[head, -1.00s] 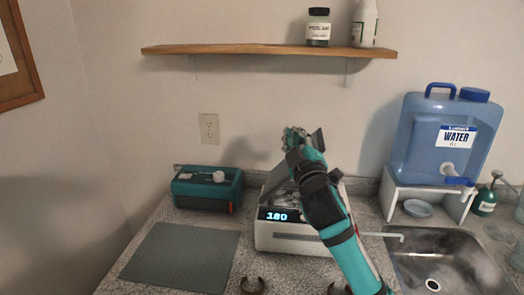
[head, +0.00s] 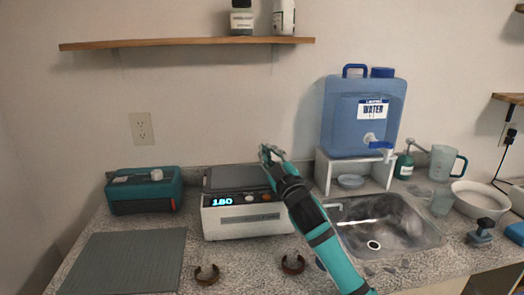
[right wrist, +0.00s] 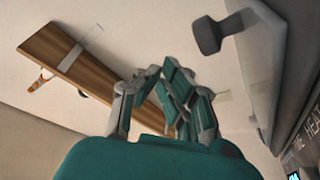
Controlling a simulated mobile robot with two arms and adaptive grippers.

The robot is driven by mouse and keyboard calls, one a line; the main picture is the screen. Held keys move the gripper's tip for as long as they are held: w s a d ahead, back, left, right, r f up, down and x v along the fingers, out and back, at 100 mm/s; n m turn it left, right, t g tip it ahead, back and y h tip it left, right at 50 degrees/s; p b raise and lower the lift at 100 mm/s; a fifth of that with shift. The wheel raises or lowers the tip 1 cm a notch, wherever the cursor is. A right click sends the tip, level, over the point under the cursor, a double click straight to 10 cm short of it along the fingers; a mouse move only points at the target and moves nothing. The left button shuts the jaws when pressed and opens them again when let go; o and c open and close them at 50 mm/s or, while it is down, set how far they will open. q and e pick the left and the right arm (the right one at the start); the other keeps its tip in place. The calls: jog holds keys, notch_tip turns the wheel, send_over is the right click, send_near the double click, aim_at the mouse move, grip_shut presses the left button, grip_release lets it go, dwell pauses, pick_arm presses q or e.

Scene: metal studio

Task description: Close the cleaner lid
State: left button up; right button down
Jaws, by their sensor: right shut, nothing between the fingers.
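The cleaner (head: 248,222) is a white box on the counter with a lit 180 display and knobs on its front. Its grey lid (head: 233,178) lies down over the top; I cannot tell if it sits fully flush. In the right wrist view the lid (right wrist: 262,62) shows at the right with a dark handle (right wrist: 208,36), beside the lettered front panel. My right gripper (head: 271,151) is shut and empty, above the right rear part of the cleaner; its fingers (right wrist: 165,78) point up toward the wall. My left gripper is not in view.
A teal toolbox (head: 145,190) and grey mat (head: 125,262) are at the left. Two small dark rings (head: 207,274) lie in front of the cleaner. A sink (head: 385,228) and blue water jug (head: 365,115) are to the right. A wooden shelf (head: 185,43) hangs above.

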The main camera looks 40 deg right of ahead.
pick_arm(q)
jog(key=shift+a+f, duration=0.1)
pick_arm(e)
jog(key=shift+d+f, duration=0.1)
jog(key=shift+f, duration=0.15)
jog(key=shift+s, duration=0.15)
jog(key=v, duration=1.1)
jog(key=shift+s+a, duration=0.2)
jog(key=shift+s, duration=0.15)
